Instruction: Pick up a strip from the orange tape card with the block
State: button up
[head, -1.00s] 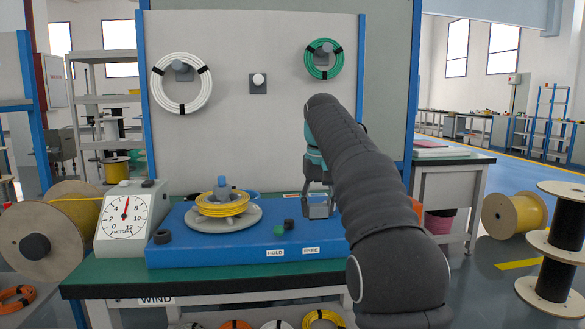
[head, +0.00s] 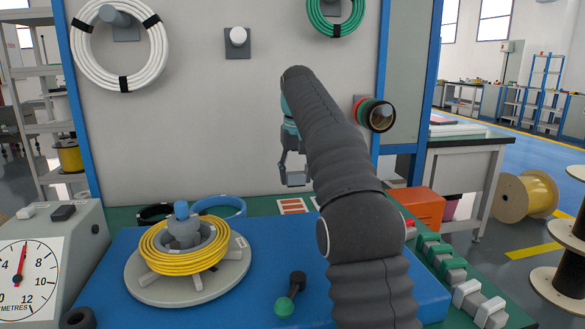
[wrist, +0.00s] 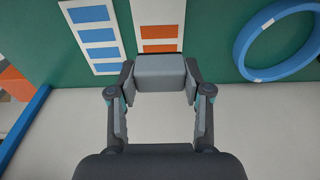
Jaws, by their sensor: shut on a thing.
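My gripper (wrist: 160,95) is shut on a grey block (wrist: 160,73), held between its fingertips. In the head view the gripper (head: 292,165) hangs with the block (head: 295,179) in front of the panel, above the back of the table. The orange tape card (wrist: 159,20) is white with orange strips and lies on the green table top. In the wrist view the block overlaps the card's near end; I cannot tell the height between them. In the head view the card (head: 292,206) shows just below the block.
A blue tape card (wrist: 97,35) lies beside the orange one, and a blue ring (wrist: 245,50) on the other side. A yellow cable coil (head: 165,262) sits on a turntable on the blue base (head: 260,250). An orange box (head: 414,203) stands at the right.

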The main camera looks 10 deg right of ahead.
jog(key=shift+w+f, duration=0.3)
jog(key=shift+w, duration=0.15)
jog(key=shift+s+f, duration=0.1)
jog(key=shift+f, duration=3.1)
jog(key=shift+f+b, duration=0.35)
jog(key=shift+f, duration=0.4)
jog(key=shift+r, duration=0.1)
jog(key=shift+r+p, duration=0.35)
jog(key=shift+r, duration=3.6)
